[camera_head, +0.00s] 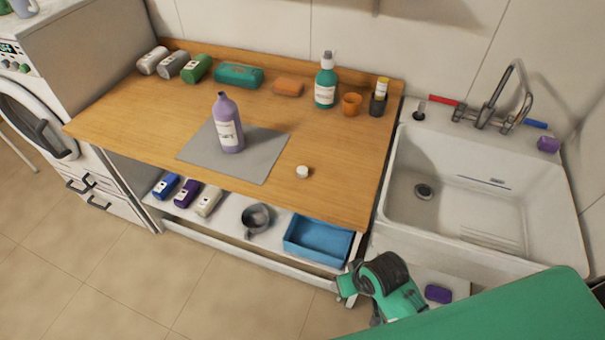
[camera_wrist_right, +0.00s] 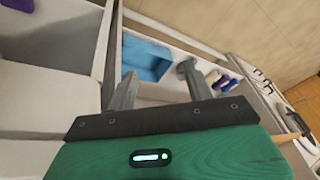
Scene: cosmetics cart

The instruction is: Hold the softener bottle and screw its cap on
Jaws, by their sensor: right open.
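The softener bottle (camera_head: 228,124) is lavender with a white label and stands upright on a grey mat (camera_head: 268,152) on the wooden counter; its neck is uncapped. A small white cap (camera_head: 303,171) lies on the bare wood to the right of the mat, near the counter's front edge. In the right wrist view my right gripper (camera_wrist_right: 155,84) is open, with nothing between its fingers. It is away from the bottle and cap, toward the lower right of the head view. My left gripper is in neither view.
Several rolled towels, a teal pack (camera_head: 239,75), an orange block (camera_head: 289,87), a green pump bottle (camera_head: 326,82) and an orange cup (camera_head: 351,104) line the counter's back. A sink (camera_head: 455,205) is right. A lower shelf holds a blue tray (camera_head: 318,242) and metal mug (camera_head: 257,217).

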